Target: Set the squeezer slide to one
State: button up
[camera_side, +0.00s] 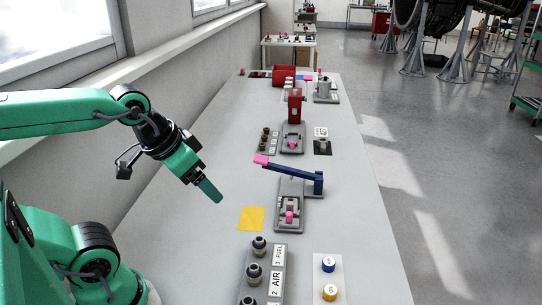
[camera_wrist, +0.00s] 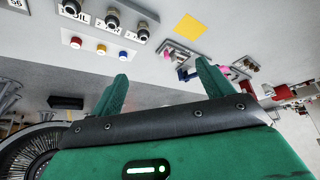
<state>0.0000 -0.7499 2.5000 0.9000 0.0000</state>
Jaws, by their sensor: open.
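The squeezer appears to be the grey device with a dark blue arm (camera_side: 298,176) and a pink pad at the arm's raised left end. At its near end is a grey base with a small pink slide (camera_side: 289,216); its setting is too small to read. In the wrist view the squeezer's base (camera_wrist: 183,54) shows between the fingers, with the blue arm partly hidden by the right finger. My gripper (camera_side: 214,193) is open and empty, above the bench, left of the squeezer and apart from it. Both green fingers (camera_wrist: 164,82) show in the wrist view.
A yellow square (camera_side: 252,218) lies flat left of the squeezer. A panel with several dark knobs (camera_side: 255,272) and a plate with blue and yellow buttons (camera_side: 329,278) stand nearer. A red-topped device (camera_side: 294,108) stands farther back.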

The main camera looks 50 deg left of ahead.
jog(key=shift+w, duration=0.1)
jog(key=c, duration=0.7)
jog(key=shift+w+r, duration=0.1)
jog(key=shift+w, duration=0.05)
jog(key=shift+c, duration=0.9)
jog(key=w+f+n+g, duration=0.3)
jog(key=w, duration=1)
jog(key=w+f+n, duration=0.1)
jog(key=w+f, duration=0.2)
jog(key=w+f+n+g, duration=0.1)
jog(key=w+f, duration=0.2)
jog(key=w, duration=0.1)
jog(key=w+f+g, duration=0.1)
jog(key=w+f, duration=0.2)
jog(key=f, duration=0.1)
jog(key=shift+w+n, duration=0.2)
jog(key=shift+n, duration=0.2)
jog(key=shift+w+f+g, duration=0.3)
jog(key=shift+f, duration=0.2)
jog(key=shift+f, duration=0.1)
